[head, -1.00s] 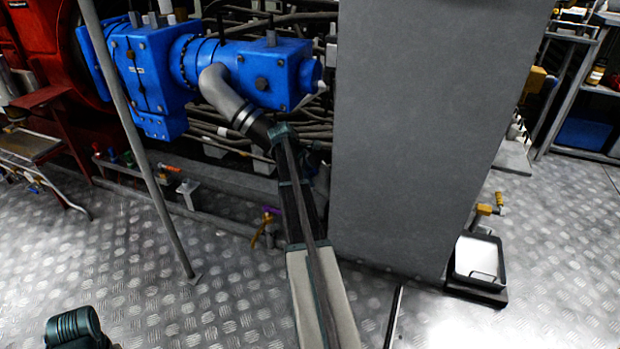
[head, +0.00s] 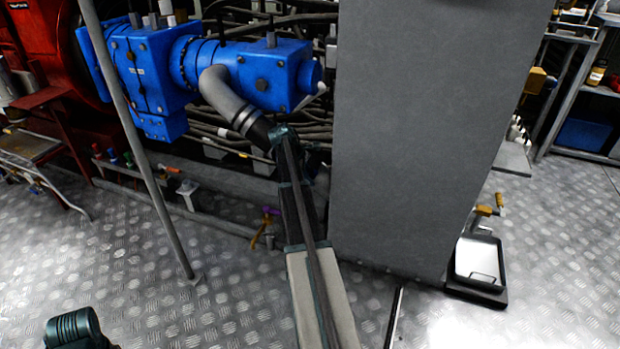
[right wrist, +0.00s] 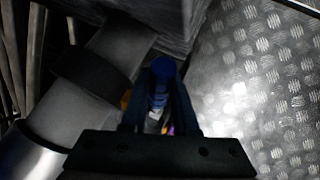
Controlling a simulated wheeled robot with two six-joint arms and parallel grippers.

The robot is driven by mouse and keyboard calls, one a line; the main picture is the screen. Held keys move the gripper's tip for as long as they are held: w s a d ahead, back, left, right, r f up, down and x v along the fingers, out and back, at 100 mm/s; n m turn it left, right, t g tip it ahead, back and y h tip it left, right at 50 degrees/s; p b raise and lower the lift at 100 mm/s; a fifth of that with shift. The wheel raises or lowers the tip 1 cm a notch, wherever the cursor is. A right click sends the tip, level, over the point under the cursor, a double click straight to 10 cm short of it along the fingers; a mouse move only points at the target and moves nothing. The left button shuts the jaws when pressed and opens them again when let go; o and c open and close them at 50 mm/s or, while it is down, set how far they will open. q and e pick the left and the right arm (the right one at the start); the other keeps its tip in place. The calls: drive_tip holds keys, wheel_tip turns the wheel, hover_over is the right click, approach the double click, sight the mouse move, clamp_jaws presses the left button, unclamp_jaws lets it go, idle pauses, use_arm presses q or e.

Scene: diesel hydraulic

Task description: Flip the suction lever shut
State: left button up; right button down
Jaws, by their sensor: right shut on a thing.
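My right arm reaches up the middle of the head view to below the grey curved pipe. Its fingers are hidden there, behind the arm itself. In the right wrist view my right gripper (right wrist: 161,85) is shut on a blue handle (right wrist: 163,68), which stands between the two dark fingers. I take this for the suction lever, but no label is readable. Small yellow and purple patches show behind the fingers. The handle's base and its angle to the pipe cannot be made out. My left gripper is not in view.
A blue pump (head: 265,75) with the grey curved pipe (head: 225,95) is above the arm. A large grey cabinet (head: 420,130) stands close on the right. A purple-handled valve (head: 270,211) is low to the left. A slanted pole (head: 140,150) stands further left. The plate floor is open in front.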

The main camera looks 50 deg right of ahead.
idle(0.6)
drive_tip(key=shift+w+a+r+g, duration=0.1)
drive_tip(key=shift+w+r+g, duration=0.1)
drive_tip(key=shift+w+g, duration=0.3)
drive_tip(key=shift+r+h, duration=0.15)
drive_tip(key=shift+h, duration=0.15)
drive_tip(key=c, duration=0.7)
unclamp_jaws()
drive_tip(key=shift+a+r, duration=0.1)
